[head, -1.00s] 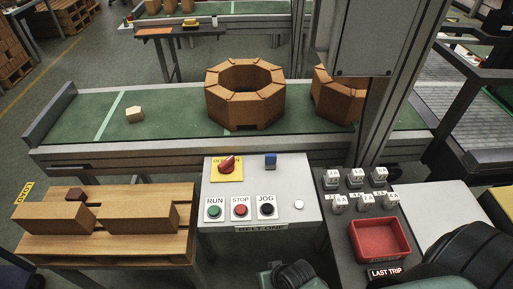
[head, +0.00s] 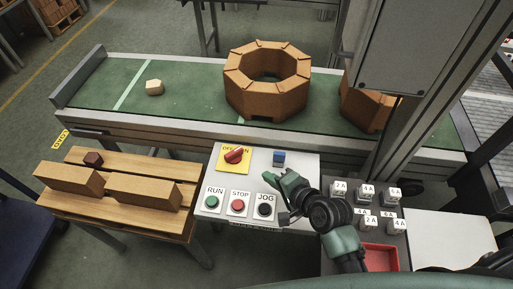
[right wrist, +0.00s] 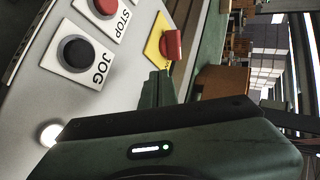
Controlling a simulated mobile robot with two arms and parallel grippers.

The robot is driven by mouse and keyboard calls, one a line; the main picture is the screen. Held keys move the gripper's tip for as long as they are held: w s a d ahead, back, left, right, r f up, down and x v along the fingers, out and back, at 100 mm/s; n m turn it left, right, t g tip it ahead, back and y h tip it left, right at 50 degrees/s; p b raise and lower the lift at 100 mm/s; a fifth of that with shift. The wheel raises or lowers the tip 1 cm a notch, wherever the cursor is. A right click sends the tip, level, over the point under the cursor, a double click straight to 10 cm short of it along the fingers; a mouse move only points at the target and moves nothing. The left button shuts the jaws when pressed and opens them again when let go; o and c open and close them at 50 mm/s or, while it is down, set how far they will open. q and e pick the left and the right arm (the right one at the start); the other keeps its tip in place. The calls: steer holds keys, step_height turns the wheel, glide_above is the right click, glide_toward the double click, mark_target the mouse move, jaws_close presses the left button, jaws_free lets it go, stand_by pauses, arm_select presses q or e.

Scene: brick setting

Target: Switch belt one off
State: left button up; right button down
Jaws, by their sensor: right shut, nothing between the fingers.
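The control panel (head: 302,165) stands in front of the green conveyor belt (head: 190,100). Its red rotary knob (head: 234,155) sits on a yellow plate marked OFF and ON, and its ridge appears to slant toward the upper right. The knob also shows in the right wrist view (right wrist: 172,44). Below it are the green RUN (head: 212,202), red STOP (head: 238,205) and black JOG (head: 264,210) buttons. My right gripper (head: 268,178) is shut and empty above the panel, right of the knob and apart from it. My left gripper is out of view.
A brick ring (head: 290,100) and a pale block (head: 154,87) lie on the belt. A wooden pallet (head: 130,215) with bricks is at left. White labelled blocks (head: 367,194) and a red tray (head: 381,256) are at right.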

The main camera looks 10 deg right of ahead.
glide_toward(240, 152)
steer(key=f, duration=0.1)
steer(key=w+f, duration=0.1)
steer(key=a+f, duration=0.1)
steer(key=shift+w+f+m+p, duration=0.2)
steer(key=shift+m+p, duration=0.1)
steer(key=shift+p, duration=0.1)
steer(key=shift+w+a+p, duration=0.2)
steer(key=shift+w, duration=0.35)
steer(key=shift+w+a+p, duration=0.15)
steer(key=shift+w+a, duration=0.1)
steer(key=shift+w, duration=0.3)
steer(key=shift+w+a, duration=0.35)
steer(key=shift+w, duration=0.25)
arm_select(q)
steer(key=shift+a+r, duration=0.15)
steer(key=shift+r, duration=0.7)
arm_select(e)
steer(key=shift+d, duration=0.15)
